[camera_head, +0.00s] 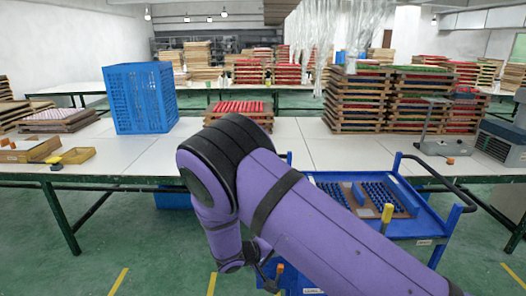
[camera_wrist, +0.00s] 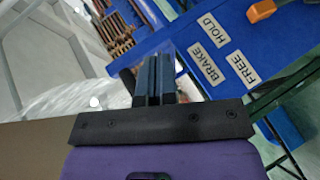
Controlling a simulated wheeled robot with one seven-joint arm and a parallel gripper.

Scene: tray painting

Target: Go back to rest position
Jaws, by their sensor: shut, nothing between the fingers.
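My purple arm reaches across the middle of the head view, bends at a black-banded elbow and hangs down in front of the white table (camera_head: 310,152). My gripper (camera_wrist: 153,72) shows in the wrist view as two dark fingers side by side, shut with nothing held. In the head view the dark end of my arm is low, beside the lower part of a blue cart (camera_head: 425,228). The fingertips cannot be made out there. In the wrist view a blue panel (camera_wrist: 235,30) with BRAKE, HOLD and FREE labels lies just beyond the fingers.
The cart's upper tray holds rows of small blue pieces (camera_head: 378,193). A blue crate (camera_head: 140,98), a tray of red pieces (camera_head: 240,108) and tall tray stacks (camera_head: 355,100) stand on the table. An orange handle (camera_wrist: 261,11) is near the labels. Green floor (camera_head: 150,265) is open at left.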

